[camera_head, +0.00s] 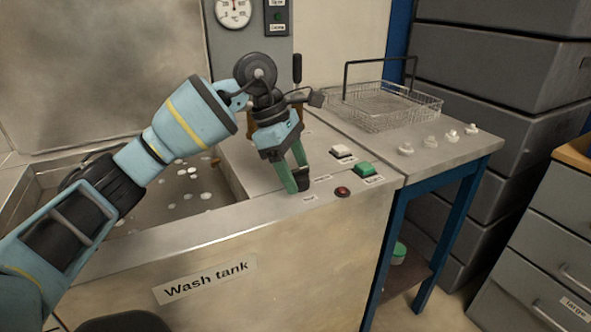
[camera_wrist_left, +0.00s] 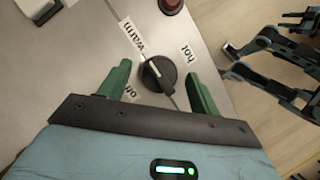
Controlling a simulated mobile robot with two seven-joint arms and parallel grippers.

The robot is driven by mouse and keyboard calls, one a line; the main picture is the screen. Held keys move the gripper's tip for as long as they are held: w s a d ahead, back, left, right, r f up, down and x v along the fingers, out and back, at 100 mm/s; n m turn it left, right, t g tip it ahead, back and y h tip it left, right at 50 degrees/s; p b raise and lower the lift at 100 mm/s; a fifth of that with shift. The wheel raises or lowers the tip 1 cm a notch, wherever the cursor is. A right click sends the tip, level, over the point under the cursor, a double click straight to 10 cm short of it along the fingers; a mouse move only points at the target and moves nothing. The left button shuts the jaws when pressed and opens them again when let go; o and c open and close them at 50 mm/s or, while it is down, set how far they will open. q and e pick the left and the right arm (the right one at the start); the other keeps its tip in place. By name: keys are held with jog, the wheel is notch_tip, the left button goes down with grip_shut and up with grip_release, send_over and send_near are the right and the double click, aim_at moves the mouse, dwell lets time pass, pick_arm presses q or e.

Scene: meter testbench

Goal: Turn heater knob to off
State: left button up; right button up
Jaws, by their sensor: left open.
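The heater knob (camera_wrist_left: 158,75) is a black round dial with a raised grip, on the metal panel in the left wrist view. The white mark on the knob points roughly toward "warm". My left gripper (camera_wrist_left: 160,86) is open, with one green finger on each side of the knob and gaps visible. In the head view the left gripper (camera_head: 298,180) points down at the front of the panel.
A red button (camera_head: 343,192) sits right of the gripper, with green (camera_head: 365,169) and white (camera_head: 342,151) buttons behind it. The open wash tank (camera_head: 140,222) lies left. A wire basket (camera_head: 385,106) stands on the right table, with several small pale pieces in front.

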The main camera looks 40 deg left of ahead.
pick_arm(q)
jog(key=c, duration=1)
jog(key=shift+o, duration=0.2)
